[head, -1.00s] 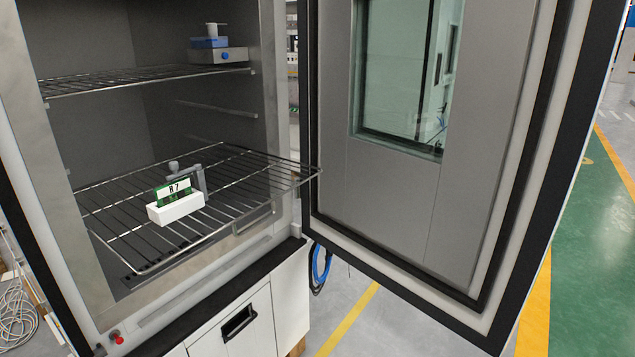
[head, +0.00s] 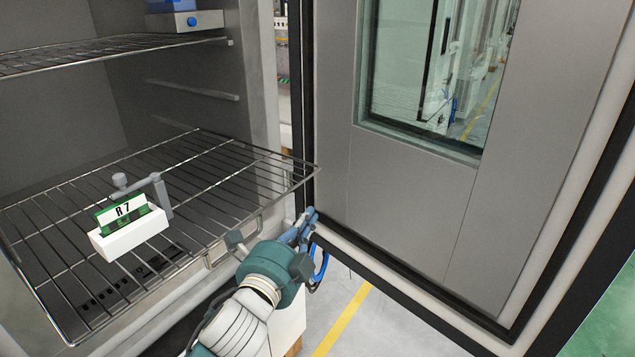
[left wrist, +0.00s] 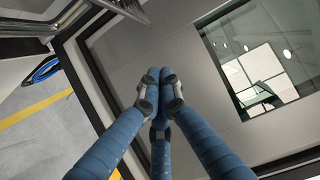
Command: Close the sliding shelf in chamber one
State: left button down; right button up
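The sliding shelf (head: 215,165) is a wire rack low in the open chamber. In the head view it sticks out past the chamber's front, its right front corner close to the open door. A white holder (head: 130,235) with a green "R 7" card and a grey bracket stands on it. My left gripper (head: 306,224) is in front of and below the shelf's right corner, apart from it. In the left wrist view its blue fingers (left wrist: 159,82) are together with nothing seen between them. Wire rails (left wrist: 85,18) show at that view's top left. My right gripper is not in view.
The chamber door (head: 410,190) with its window (head: 425,80) stands open at the right, close to my left gripper. An upper wire shelf (head: 110,50) carries a box with a blue knob (head: 190,21). A blue cable (head: 321,268) hangs below the shelf's corner.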

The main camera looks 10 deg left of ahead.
pick_arm(q)
jog(key=w+a+p, duration=0.2)
jog(key=w+p, duration=0.2)
jog(key=w, duration=0.6)
jog(key=shift+w+a, duration=0.3)
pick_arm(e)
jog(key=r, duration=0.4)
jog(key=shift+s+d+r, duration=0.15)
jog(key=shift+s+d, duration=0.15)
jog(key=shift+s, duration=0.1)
pick_arm(q)
jog(key=shift+r, duration=0.1)
